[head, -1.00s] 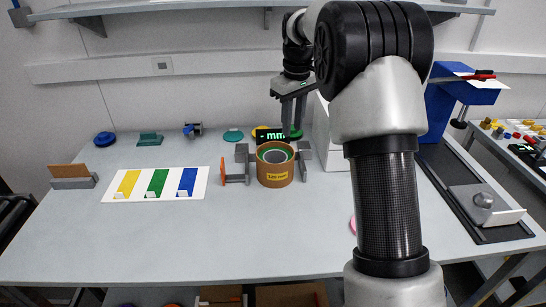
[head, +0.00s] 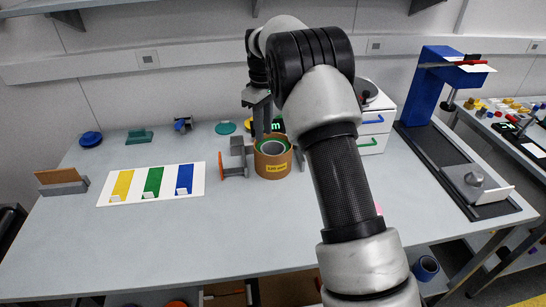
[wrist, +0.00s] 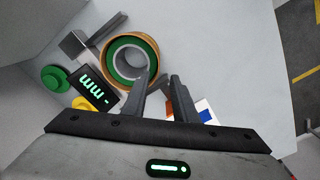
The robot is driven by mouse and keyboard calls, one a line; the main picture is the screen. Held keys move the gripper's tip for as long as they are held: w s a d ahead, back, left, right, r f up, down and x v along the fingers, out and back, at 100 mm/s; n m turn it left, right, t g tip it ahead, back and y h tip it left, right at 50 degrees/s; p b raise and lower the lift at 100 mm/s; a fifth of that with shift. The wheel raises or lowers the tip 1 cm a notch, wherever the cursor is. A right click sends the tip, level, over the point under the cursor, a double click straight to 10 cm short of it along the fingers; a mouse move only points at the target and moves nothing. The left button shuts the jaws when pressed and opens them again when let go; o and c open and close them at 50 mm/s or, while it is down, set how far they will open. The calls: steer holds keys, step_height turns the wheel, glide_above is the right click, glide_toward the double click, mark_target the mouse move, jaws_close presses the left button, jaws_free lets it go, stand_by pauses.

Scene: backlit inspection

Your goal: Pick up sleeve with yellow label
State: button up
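The sleeve (head: 272,168) is a tan-orange cylinder with a green ring and a grey ring inside its top. A yellow label faces the head camera. It stands upright on the table, and its round top shows in the wrist view (wrist: 107,72). My gripper (head: 262,128) is by the sleeve's far upper rim in the head view. In the wrist view my gripper (wrist: 163,76) has two grey fingers apart, with nothing held between them. One finger overlaps the sleeve's edge in the picture; I cannot tell whether it touches. The label is hidden in the wrist view.
A grey fixture with an orange end (head: 236,163) stands close left of the sleeve. A dark display with green letters (wrist: 92,88) is close behind it. A colour-striped board (head: 152,184) lies left, and a white drawer unit (head: 372,130) stands right.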

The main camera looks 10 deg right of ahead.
steer(key=f, duration=0.8)
steer(key=shift+w+a+f, duration=0.15)
steer(key=shift+w+f, duration=0.15)
steer(key=shift+f, duration=0.1)
steer(key=shift+c, duration=0.5)
jaws_close()
